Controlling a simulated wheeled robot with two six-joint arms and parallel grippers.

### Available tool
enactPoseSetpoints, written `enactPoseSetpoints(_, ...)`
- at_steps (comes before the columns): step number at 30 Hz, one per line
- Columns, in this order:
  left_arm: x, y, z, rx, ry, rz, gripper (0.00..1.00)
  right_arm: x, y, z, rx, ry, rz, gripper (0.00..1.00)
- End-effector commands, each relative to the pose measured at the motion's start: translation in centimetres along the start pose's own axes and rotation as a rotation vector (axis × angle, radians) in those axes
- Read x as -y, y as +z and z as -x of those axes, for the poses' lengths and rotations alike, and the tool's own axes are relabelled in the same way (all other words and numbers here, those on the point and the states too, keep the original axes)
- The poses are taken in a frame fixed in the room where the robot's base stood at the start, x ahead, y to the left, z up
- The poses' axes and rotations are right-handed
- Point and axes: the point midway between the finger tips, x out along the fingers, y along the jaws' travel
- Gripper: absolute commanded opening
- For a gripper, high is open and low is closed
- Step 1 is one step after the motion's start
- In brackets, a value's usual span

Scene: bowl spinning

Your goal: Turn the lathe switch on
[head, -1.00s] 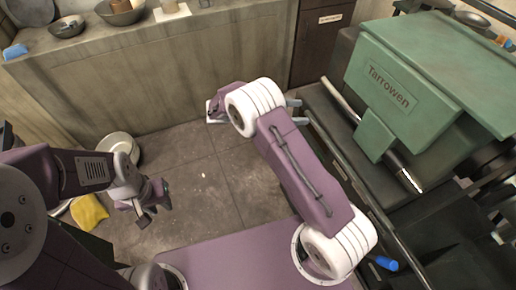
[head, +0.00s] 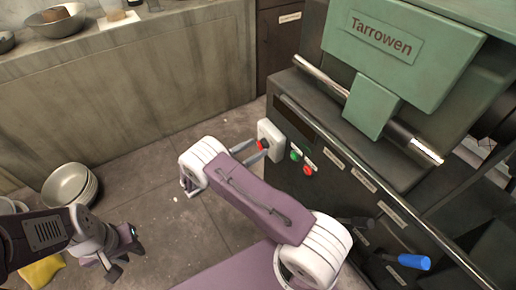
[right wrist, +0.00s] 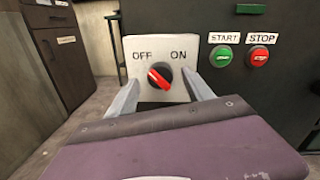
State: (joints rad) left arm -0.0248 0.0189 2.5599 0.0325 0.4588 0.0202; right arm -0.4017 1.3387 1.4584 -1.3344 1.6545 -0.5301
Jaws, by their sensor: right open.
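The lathe switch is a red and black knob (right wrist: 160,76) on a white plate (right wrist: 174,48) marked OFF and ON. Its red bar slants from upper left, on the OFF side, to lower right. My left gripper (head: 125,260) hangs at the lower left, empty, fingers apart.
Green START (right wrist: 221,56) and red STOP (right wrist: 258,56) buttons sit right of the switch. The green lathe (head: 400,50) has a metal rod and a blue-handled lever (head: 414,262). Floor between is clear.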

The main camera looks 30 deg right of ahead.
Motion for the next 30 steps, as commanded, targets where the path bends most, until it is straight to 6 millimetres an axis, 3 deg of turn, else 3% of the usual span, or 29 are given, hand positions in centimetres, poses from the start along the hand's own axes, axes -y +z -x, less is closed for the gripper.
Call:
enactPoseSetpoints(4,0.0,0.1,-0.4,0.000,0.000,0.000,0.28,0.0,-0.1,-1.6,0.000,-0.002,0.000,0.60)
enactPoseSetpoints(12,0.0,0.0,-0.3,0.000,0.000,0.000,0.28,0.0,0.0,-1.9,0.000,0.001,0.000,0.60)
enactPoseSetpoints(14,0.0,0.0,-0.3,0.000,0.000,0.000,0.28,0.0,0.0,-1.9,0.000,0.001,0.000,0.46)
enactPoseSetpoints(19,0.0,0.0,-0.3,0.000,0.000,0.000,0.28,0.0,0.0,-1.8,0.000,0.000,0.000,0.00)
enactPoseSetpoints(30,0.0,0.1,-0.4,0.000,0.000,0.000,0.28,0.0,0.0,-1.8,0.005,-0.001,-0.068,0.00)
